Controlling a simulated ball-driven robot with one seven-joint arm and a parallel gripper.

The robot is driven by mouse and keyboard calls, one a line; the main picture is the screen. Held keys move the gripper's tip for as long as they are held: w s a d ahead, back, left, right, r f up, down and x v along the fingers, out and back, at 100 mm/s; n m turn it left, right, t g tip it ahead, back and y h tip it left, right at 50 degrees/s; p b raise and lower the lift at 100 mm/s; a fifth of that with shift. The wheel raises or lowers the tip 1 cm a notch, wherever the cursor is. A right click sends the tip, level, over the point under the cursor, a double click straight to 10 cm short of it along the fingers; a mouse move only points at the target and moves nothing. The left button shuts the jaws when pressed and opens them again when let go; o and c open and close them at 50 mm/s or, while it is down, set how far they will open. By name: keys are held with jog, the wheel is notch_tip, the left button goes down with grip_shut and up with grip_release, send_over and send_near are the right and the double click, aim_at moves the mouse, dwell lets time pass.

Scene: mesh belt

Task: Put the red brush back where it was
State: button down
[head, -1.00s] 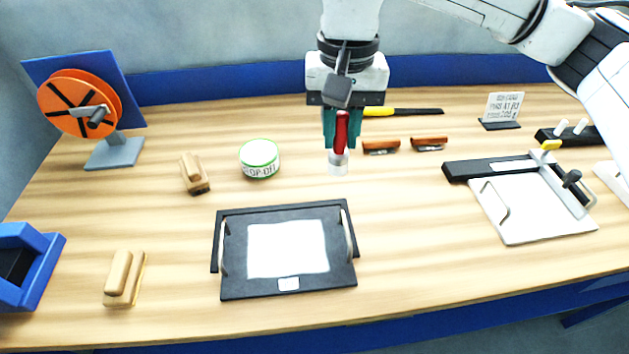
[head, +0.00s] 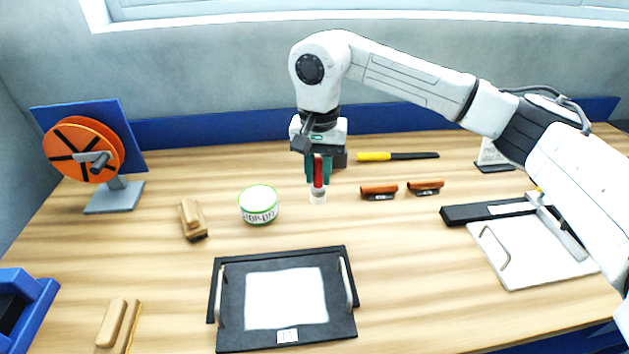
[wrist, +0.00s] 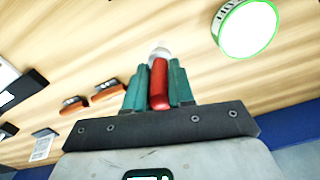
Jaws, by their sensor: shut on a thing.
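My gripper (head: 318,172) has teal fingers and is shut on the red brush (head: 318,176). The brush hangs roughly upright with its pale, whitish end down, to the right of the round tub in the head view. In the wrist view the red brush (wrist: 159,88) sits between the teal fingers (wrist: 158,84), its pale end pointing away from me. I cannot tell whether that end touches the table.
A white tub with a green rim (head: 258,205) stands left of the brush. Two red-brown handled tools (head: 379,191) lie to the right. A black framed tray (head: 228,330) lies in front. A yellow-handled tool (head: 374,157) lies behind. Bare wood surrounds the brush.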

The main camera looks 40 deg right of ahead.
aim_at(315, 185)
jog(key=shift+w+d+f, duration=0.1)
jog(key=shift+w+f, duration=0.35)
jog(key=shift+f, duration=0.05)
jog(key=shift+w+f+p, duration=0.15)
jog(key=shift+f+p, duration=0.1)
jog(key=shift+f, duration=0.7)
jog(key=shift+w+f+p, duration=0.1)
jog(key=shift+f+p, duration=0.15)
jog(key=shift+f, duration=0.65)
jog(key=shift+f, duration=0.15)
jog(key=c, duration=1)
grip_release()
jog(key=shift+o, duration=0.2)
notch_tip(315, 185, up, 12)
jog(key=b, duration=0.1)
jog(key=shift+s, duration=0.1)
